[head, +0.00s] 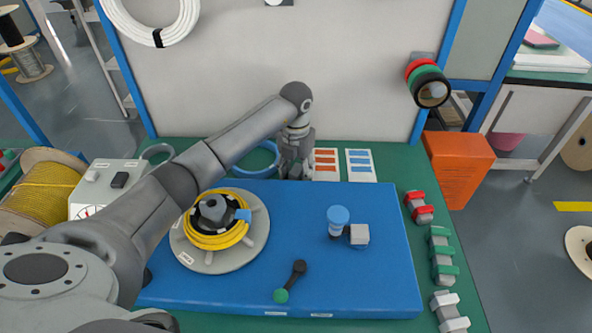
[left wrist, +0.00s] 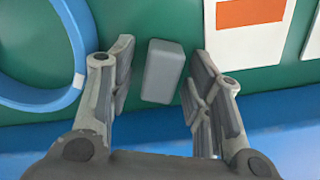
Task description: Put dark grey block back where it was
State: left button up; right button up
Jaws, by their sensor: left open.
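My left gripper (head: 293,172) is at the back edge of the blue mat, pointing down. In the left wrist view its two fingers are spread wide. A grey block (left wrist: 163,71) stands between the fingertips on the green table, with gaps to both fingers; it appears to be the dark grey block. In the head view my gripper hides most or all of this block. My right gripper is not in view.
A blue cable ring (head: 262,160) lies left of my gripper, and label cards (head: 326,164) lie to its right. The blue mat (head: 350,290) carries a yellow cable reel (head: 258,225), a blue-capped cylinder (head: 338,217), a light grey cube (head: 359,235) and a green-ended tool (head: 290,281).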

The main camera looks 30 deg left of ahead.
aim_at(296, 170)
pick_arm(q)
notch_tip(296, 170, up, 12)
jog(key=shift+r+b, duration=0.2)
jog(key=shift+b, duration=0.15)
dwell(0.5)
